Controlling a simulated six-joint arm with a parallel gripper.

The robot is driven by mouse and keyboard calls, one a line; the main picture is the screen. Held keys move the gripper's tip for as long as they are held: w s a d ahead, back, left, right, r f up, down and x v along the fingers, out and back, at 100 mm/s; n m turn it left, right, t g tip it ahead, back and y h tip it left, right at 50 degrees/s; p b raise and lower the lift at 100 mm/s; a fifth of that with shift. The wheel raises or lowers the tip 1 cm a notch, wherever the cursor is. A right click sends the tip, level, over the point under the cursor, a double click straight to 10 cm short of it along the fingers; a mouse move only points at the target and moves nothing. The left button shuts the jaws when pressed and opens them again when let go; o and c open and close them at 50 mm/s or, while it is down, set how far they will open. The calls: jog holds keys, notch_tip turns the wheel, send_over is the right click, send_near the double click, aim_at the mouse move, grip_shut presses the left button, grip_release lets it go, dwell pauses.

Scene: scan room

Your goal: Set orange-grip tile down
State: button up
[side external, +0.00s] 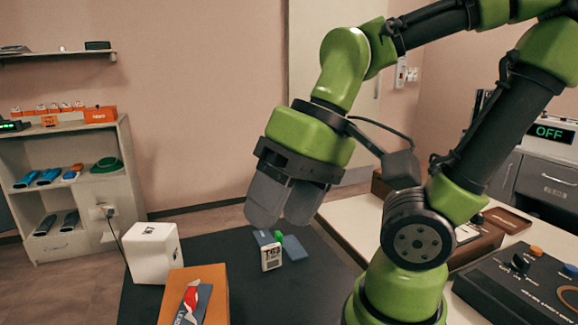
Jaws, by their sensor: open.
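My gripper (281,220) hangs over the dark table mat (280,305) with its two grey fingers pointing down. The fingers stand a little apart and nothing shows between them. Just below the fingertips is a small white labelled block (271,258), upright on the mat. Flat blue pieces (294,248) and a small green piece lie behind and beside it, partly hidden by the block. I cannot make out a tile with an orange grip. An orange box (215,283) at the front bears a blue, red and white flat piece (193,303).
A white cube (153,253) stands at the mat's left edge, with a cable behind it. A control panel (520,285) and brown trays (480,240) are at the right. Shelves (75,185) stand at the back left. The front middle of the mat is clear.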

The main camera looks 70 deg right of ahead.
jog(key=d+r+t+h, duration=0.2)
jog(key=d+r+t, duration=0.1)
jog(key=shift+w+r+t, duration=0.1)
jog(key=shift+w+t, duration=0.2)
jog(key=shift+w, duration=0.05)
